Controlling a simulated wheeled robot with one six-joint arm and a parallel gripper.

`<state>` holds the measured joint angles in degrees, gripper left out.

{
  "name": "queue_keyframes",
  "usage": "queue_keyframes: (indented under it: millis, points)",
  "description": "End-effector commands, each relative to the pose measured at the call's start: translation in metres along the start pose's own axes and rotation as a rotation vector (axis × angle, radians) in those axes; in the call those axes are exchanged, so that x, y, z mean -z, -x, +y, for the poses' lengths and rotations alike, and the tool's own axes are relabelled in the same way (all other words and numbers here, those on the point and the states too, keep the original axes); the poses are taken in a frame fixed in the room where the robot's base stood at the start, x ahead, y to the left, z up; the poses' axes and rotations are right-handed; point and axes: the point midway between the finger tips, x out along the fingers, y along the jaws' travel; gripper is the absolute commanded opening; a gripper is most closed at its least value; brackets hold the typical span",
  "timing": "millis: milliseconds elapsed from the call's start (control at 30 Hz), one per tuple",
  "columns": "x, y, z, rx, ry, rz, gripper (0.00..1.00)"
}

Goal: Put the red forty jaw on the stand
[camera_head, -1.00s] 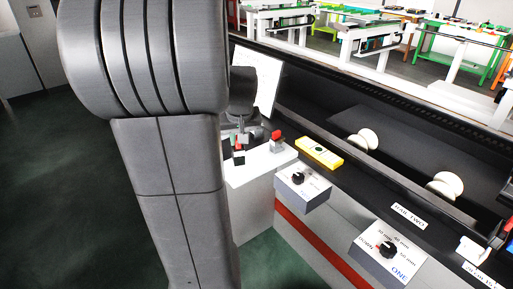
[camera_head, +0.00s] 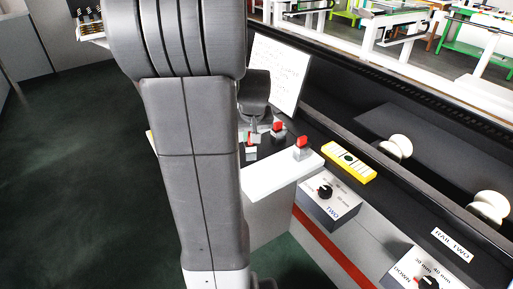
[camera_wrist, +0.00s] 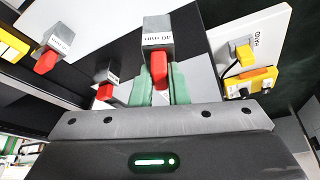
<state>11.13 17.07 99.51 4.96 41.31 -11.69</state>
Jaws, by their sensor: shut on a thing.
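The red forty jaw (camera_wrist: 158,62), a grey block marked 40 mm with a red part, is between the green fingers of my gripper (camera_wrist: 160,84) in the wrist view. My gripper is shut on it. Whether the jaw touches that top is unclear. Two other red-and-grey jaws show there: one (camera_head: 301,147) near the stand's white edge, one (camera_head: 278,130) farther back. They also show in the wrist view, the near one (camera_wrist: 50,58) and the other (camera_wrist: 106,88).
A yellow box (camera_head: 348,166) lies on the dark rail right of the stand. A white sheet (camera_head: 279,73) stands behind. A yellow-and-grey piece (camera_wrist: 243,55) shows at right in the wrist view. Green floor lies open at left.

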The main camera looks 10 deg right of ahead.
Motion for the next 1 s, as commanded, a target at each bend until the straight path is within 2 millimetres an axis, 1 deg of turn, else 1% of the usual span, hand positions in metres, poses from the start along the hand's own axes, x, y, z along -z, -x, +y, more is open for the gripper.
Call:
queue_keyframes:
  millis: [33, 167, 300, 400, 800, 833, 900, 933, 1000]
  points:
    - [-0.003, -0.007, 0.0, 0.0, 0.0, -0.002, 0.0]
    - [-0.007, -0.017, 0.0, 0.0, 0.0, 0.0, 0.0]
    - [-0.015, -0.036, 0.0, 0.0, -0.001, -0.002, 0.0]
    - [-0.019, -0.046, 0.0, 0.0, 0.0, -0.001, 0.0]
    - [-0.021, -0.052, 0.0, 0.0, 0.0, 0.003, 0.0]
    - [-0.021, -0.052, 0.0, 0.0, 0.0, 0.002, 0.16]
    - [-0.021, -0.051, 0.0, 0.0, 0.0, 0.001, 0.3]
    - [-0.021, -0.051, 0.0, 0.0, 0.0, 0.001, 0.36]
    - [-0.021, -0.051, 0.0, 0.0, 0.0, 0.001, 0.36]
